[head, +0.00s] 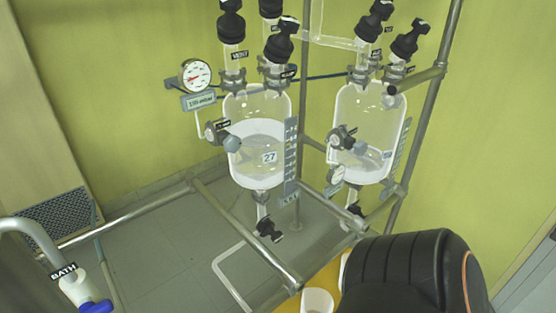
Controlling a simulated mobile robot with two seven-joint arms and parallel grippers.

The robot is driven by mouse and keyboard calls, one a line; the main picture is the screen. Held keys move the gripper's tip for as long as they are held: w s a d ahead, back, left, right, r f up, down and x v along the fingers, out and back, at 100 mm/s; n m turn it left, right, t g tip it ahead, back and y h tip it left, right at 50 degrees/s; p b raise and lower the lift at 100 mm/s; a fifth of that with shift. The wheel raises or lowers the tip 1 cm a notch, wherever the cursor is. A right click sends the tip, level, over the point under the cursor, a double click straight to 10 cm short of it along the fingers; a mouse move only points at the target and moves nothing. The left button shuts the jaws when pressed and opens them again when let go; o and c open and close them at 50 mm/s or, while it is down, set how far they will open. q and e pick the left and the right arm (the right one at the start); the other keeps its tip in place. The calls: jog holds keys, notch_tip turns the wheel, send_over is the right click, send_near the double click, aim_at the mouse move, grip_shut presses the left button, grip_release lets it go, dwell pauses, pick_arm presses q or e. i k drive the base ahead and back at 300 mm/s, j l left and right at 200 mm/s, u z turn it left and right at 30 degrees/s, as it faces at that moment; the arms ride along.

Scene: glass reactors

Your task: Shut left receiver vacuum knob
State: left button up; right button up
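The left receiver (256,110) is a glass vessel holding liquid, tagged 27, in the left middle of the head view. Black knobs stand on its top: one above a VENT label (231,22), one tilted knob (279,42) to its right, and another (271,8) behind, cut by the top edge. Small labels by the right-hand knobs are too small to read, so I cannot tell for sure which is the vacuum knob, or whether it is shut. Neither of my grippers is in view. A black part of my arm fills the bottom right.
A gauge (196,74) with a display stands left of the receiver. The right receiver (369,120) stands beside it with similar black knobs. Metal frame rails (245,234) run below and an upright pole (432,95) stands at right. A pipe labelled BATH (65,272) is at lower left.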

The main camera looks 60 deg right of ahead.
aim_at(287, 26)
jog(key=k+l, duration=0.25)
jog(key=l, duration=0.15)
jog(key=k+l, duration=0.55)
jog(key=l, duration=0.25)
